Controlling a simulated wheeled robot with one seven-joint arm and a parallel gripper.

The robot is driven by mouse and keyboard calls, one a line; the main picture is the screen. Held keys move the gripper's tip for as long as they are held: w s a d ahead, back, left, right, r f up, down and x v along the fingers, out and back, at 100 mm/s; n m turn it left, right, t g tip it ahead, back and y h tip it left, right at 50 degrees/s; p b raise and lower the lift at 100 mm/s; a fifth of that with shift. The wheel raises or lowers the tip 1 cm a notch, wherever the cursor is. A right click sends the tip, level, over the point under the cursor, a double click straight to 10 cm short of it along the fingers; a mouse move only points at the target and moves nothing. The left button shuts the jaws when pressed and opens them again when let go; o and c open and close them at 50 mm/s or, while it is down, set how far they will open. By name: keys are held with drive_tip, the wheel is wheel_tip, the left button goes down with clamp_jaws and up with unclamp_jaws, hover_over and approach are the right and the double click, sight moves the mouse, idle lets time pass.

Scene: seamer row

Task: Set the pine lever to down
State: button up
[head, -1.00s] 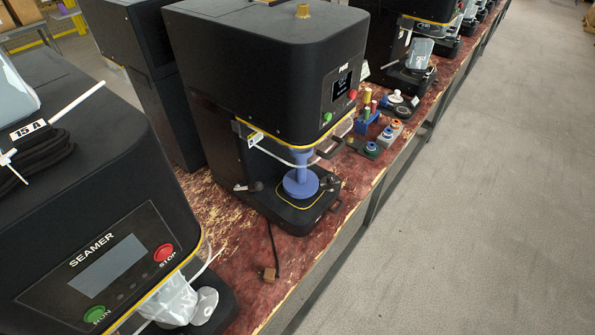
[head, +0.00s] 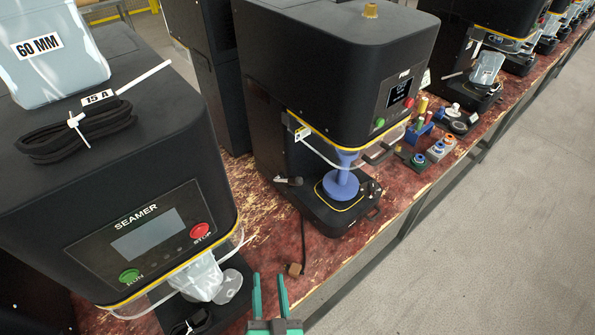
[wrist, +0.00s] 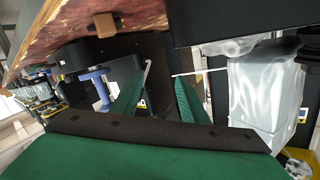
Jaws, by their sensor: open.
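The middle black machine (head: 325,70) has a small label above its screen, too small to read surely. I cannot tell surely whether this is the pine lever. My gripper (head: 270,284) has green fingers and is open and empty at the bottom of the head view, in front of and below the lever, apart from it. In the wrist view my gripper (wrist: 163,78) shows its fingers spread, the middle machine's blue pedestal (wrist: 97,88) beyond them.
The near seamer (head: 140,220), with a bagged item (head: 202,282) below it, stands left of my gripper. Spools (head: 438,147) sit further right. The grey floor (head: 480,240) is clear.

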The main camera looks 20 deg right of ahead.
drive_tip(key=w+d+r+m+h, duration=0.2)
drive_tip(key=w+d+r+m, duration=0.15)
drive_tip(key=w+d, duration=0.4)
drive_tip(key=m+h, duration=0.3)
approach(286, 180)
drive_tip(key=d+r, duration=0.3)
drive_tip(key=x, duration=1)
drive_tip(key=shift+s+d, duration=0.15)
drive_tip(key=shift+d, duration=0.1)
clamp_jaws()
